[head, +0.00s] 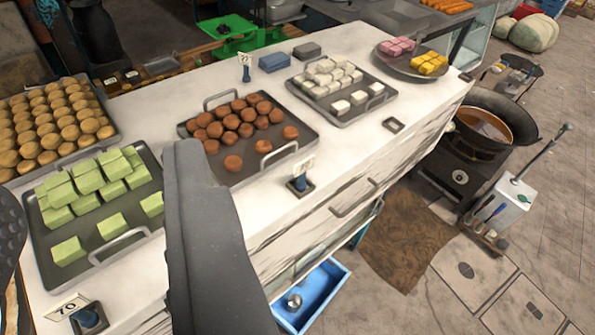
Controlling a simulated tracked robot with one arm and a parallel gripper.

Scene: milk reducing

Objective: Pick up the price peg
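Several price pegs with small white cards stand on the white counter. Another peg (88,318), with a card reading 70, is at the lower left in front of the green sweets. A third peg (246,73) stands behind the brown sweets' tray. My gripper (97,180) is open, its dark fingers at the left edge and left of centre. The green sweets show between them, and I see nothing held. The right finger hides part of the counter.
Metal trays hold green cubes (88,190), brown sweets (243,125) and white cubes (335,80). A round plate (405,67) is at the far end. A blue drawer (318,290) stands open below the counter. A large pan (485,125) is on the right.

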